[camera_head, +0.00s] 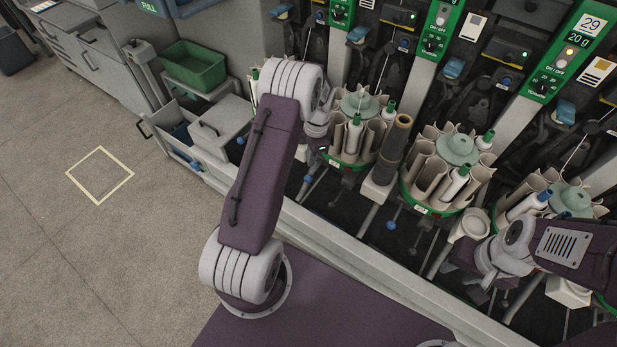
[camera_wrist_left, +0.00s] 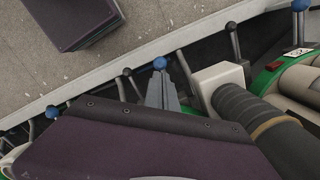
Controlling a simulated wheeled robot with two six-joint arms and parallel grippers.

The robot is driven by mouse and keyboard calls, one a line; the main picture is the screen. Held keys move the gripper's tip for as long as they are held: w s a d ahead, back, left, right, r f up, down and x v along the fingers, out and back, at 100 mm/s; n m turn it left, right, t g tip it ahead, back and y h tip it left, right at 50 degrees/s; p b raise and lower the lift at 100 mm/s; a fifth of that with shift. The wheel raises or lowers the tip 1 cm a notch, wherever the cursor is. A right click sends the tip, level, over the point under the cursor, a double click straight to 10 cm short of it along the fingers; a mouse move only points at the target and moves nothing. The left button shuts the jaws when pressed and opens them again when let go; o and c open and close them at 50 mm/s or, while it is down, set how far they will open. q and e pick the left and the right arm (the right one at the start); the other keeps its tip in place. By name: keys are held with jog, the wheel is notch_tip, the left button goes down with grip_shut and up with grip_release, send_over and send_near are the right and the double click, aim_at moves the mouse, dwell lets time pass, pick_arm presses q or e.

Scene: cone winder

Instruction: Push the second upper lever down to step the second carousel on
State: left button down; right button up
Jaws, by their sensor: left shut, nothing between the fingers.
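In the left wrist view my left gripper (camera_wrist_left: 162,82) is shut and empty. Its fingertips are right by a lever with a blue knob (camera_wrist_left: 160,63); I cannot tell whether they touch. In the head view a blue-knobbed lever (camera_head: 308,178) stands in front of the second carousel (camera_head: 355,160), just below my left wrist; the fingertips are not clear there. That carousel has a green rim and holds pale tubes and bobbins. My right gripper (camera_head: 482,275) is at the right near the machine's front; its fingers are too unclear to judge.
Further carousels (camera_head: 428,209) stand to the right. Open floor (camera_head: 60,240) lies at the left.

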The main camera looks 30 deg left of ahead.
aim_at(308, 176)
pick_arm(q)
jog(key=f+b, duration=0.6)
jog(key=shift+s+a+f, duration=0.25)
jog(key=shift+f, duration=0.15)
jog(key=shift+r, duration=0.1)
